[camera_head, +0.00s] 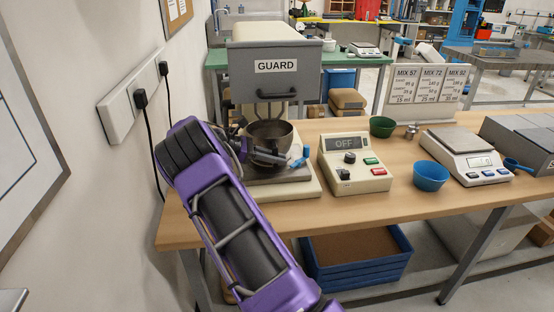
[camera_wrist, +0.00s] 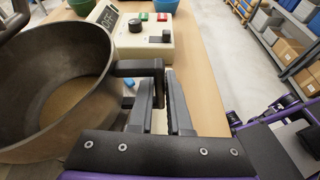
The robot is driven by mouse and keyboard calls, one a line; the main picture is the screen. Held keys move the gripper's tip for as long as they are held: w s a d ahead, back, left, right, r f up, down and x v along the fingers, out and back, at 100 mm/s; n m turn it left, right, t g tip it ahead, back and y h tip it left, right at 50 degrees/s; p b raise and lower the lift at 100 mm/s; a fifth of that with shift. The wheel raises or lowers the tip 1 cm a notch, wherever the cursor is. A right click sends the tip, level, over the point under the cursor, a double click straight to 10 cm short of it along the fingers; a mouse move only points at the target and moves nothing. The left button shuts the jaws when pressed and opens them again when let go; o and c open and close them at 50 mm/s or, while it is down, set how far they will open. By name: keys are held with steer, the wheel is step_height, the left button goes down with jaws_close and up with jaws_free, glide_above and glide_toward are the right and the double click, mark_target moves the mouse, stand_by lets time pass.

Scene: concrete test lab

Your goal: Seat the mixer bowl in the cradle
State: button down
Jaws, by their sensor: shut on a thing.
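The dark metal mixer bowl (camera_head: 268,132) is at the mixer's base, under the raised grey guard (camera_head: 274,78). In the wrist view the bowl (camera_wrist: 50,98) fills the left side, upright, with a brownish bottom inside. My gripper (camera_wrist: 158,98) is shut on the bowl's black side handle (camera_wrist: 140,68). In the head view my purple arm reaches in from below and its fingers cross the front of the bowl. The cradle area, a grey plate (camera_head: 282,174) on the cream mixer base (camera_head: 301,187), shows below the bowl. I cannot tell whether the bowl rests fully in the cradle.
A control box (camera_head: 354,163) reading OFF stands right of the mixer. A green bowl (camera_head: 382,127), a blue bowl (camera_head: 430,176) and a scale (camera_head: 466,155) stand farther right on the wooden table (camera_head: 398,204). The wall with a socket strip (camera_head: 131,97) is close on the left.

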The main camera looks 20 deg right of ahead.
steer(key=shift+w+f, duration=0.1)
steer(key=shift+f, duration=1)
stand_by(1.5)
steer(key=c, duration=0.8)
jaws_free()
steer(key=shift+f, duration=0.1)
steer(key=shift+v, duration=4.25)
steer(key=shift+s+a, duration=0.3)
steer(key=shift+s, duration=0.7)
steer(key=shift+s+a, duration=0.25)
steer(key=shift+s, duration=0.7)
steer(key=shift+s+a, duration=0.3)
steer(key=shift+s, duration=0.7)
